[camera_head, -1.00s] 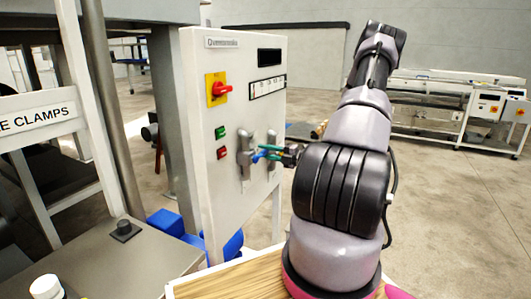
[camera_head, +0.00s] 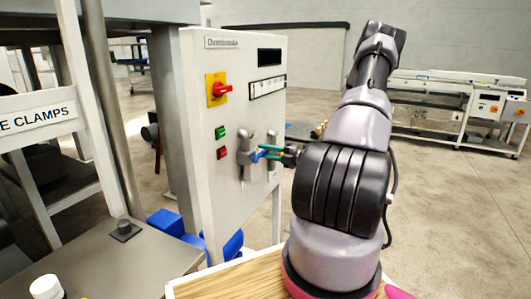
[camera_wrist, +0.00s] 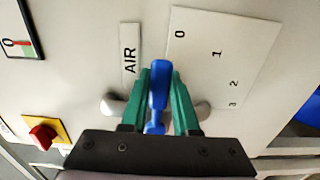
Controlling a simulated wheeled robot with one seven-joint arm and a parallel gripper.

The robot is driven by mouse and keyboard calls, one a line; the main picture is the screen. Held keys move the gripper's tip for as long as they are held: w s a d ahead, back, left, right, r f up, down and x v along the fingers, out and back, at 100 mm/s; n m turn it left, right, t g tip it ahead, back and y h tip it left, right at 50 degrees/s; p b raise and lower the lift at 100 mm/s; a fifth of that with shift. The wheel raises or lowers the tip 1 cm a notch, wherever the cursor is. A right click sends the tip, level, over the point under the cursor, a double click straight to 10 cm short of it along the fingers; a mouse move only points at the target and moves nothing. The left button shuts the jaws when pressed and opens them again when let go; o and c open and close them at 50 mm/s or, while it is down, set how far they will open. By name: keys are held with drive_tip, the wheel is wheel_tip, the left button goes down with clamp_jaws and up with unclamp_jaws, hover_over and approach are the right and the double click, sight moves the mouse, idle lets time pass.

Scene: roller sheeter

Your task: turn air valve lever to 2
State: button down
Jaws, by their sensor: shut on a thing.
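The blue air valve lever (camera_wrist: 158,85) stands between the two green fingers of my gripper (camera_wrist: 160,95) in the wrist view. My gripper is shut on it. The lever's end points up in that view, beside the 0 end of the white scale plate (camera_wrist: 205,75), which is marked 0, 1, 2 and 3. An AIR label (camera_wrist: 129,62) is left of the fingers. In the head view my gripper (camera_head: 272,151) meets the blue lever (camera_head: 258,156) at the front of the control cabinet (camera_head: 215,70). The lever's exact setting is hard to tell.
Grey handle-like fittings (camera_head: 245,158) project from the panel near my fingers. A red rotary switch (camera_head: 220,89) on a yellow plate and green (camera_head: 220,132) and red (camera_head: 222,153) buttons sit to the left. Open floor lies right of my arm.

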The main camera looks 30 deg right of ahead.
drive_tip(key=shift+f, duration=0.15)
drive_tip(key=m, duration=0.1)
drive_tip(key=f+m, duration=0.1)
drive_tip(key=shift+s+a+f+m, duration=0.1)
drive_tip(key=shift+f+m, duration=0.2)
drive_tip(key=shift+s+a+f+m, duration=0.4)
drive_tip(key=shift+f+m, duration=0.4)
drive_tip(key=shift+m, duration=0.75)
drive_tip(key=shift+s+a+f+m, duration=0.45)
drive_tip(key=shift+f+m, duration=0.3)
drive_tip(key=shift+m, duration=0.75)
drive_tip(key=shift+s+a+f+m, duration=0.25)
drive_tip(key=shift+a+f+m, duration=0.4)
drive_tip(key=shift+m, duration=0.9)
drive_tip(key=shift+d+f, duration=0.15)
drive_tip(key=c, duration=0.7)
unclamp_jaws()
drive_tip(key=shift+o, duration=0.2)
